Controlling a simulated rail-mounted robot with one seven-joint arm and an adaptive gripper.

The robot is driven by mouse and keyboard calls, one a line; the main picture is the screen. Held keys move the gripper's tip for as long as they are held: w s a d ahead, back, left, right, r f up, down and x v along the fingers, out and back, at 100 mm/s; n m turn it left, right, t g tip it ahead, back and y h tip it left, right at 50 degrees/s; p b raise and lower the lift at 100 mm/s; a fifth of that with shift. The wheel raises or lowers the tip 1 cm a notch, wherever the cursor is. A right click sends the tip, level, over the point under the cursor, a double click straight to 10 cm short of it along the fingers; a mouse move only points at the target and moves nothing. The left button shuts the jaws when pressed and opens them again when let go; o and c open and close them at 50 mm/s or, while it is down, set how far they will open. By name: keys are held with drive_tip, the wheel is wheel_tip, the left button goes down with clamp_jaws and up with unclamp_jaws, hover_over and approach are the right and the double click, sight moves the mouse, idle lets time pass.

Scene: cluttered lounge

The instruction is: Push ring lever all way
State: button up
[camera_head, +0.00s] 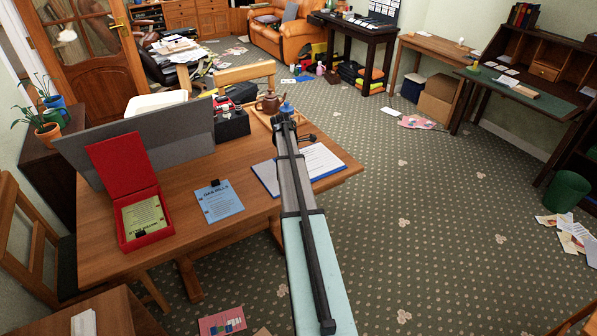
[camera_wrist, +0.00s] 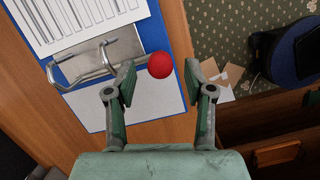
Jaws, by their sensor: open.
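A blue lever-arch file (camera_head: 327,179) with white paper in it lies on the wooden table. In the wrist view the file (camera_wrist: 182,97) shows its metal ring mechanism (camera_wrist: 84,67) left of my gripper. A red ball (camera_wrist: 160,65) shows at the file's right edge; I cannot tell if it is joined to the lever. My gripper (camera_wrist: 160,76) is open over the file, with the ball between and just beyond its fingertips in the picture. I cannot tell whether either finger touches it. In the head view my arm hides part of the file and its rings.
On the table (camera_head: 190,236) are an open red box (camera_head: 128,222), a blue sheet (camera_head: 219,201), a grey panel (camera_head: 140,140) and a brown teapot (camera_head: 270,102). A dark box (camera_head: 232,126) stands behind. The carpet (camera_head: 430,230) to the right is mostly clear.

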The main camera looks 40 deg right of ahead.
drive_tip(key=v, duration=0.9)
drive_tip(key=s+a+f+m+y, duration=0.1)
drive_tip(key=s+a+f+m, duration=0.4)
drive_tip(key=a+f, duration=0.45)
drive_tip(key=s+a+f+m+y, duration=0.1)
drive_tip(key=s+a+f+m, duration=0.3)
drive_tip(key=a+f, duration=0.55)
drive_tip(key=s+a+f+m, duration=0.5)
drive_tip(key=a+f, duration=0.4)
drive_tip(key=a, duration=0.2)
drive_tip(key=s+a+f+g, duration=0.1)
drive_tip(key=s+a+f, duration=0.2)
drive_tip(key=s+a, duration=0.4)
drive_tip(key=s+a+f+n+g, duration=0.1)
drive_tip(key=s+a+f, duration=0.3)
drive_tip(key=s, duration=0.9)
drive_tip(key=s+a+f+g, duration=0.3)
drive_tip(key=s+a, duration=0.6)
drive_tip(key=s, duration=0.2)
drive_tip(key=shift+a+f+n+y, duration=0.3)
drive_tip(key=shift+a+n, duration=0.05)
drive_tip(key=shift+n, duration=0.05)
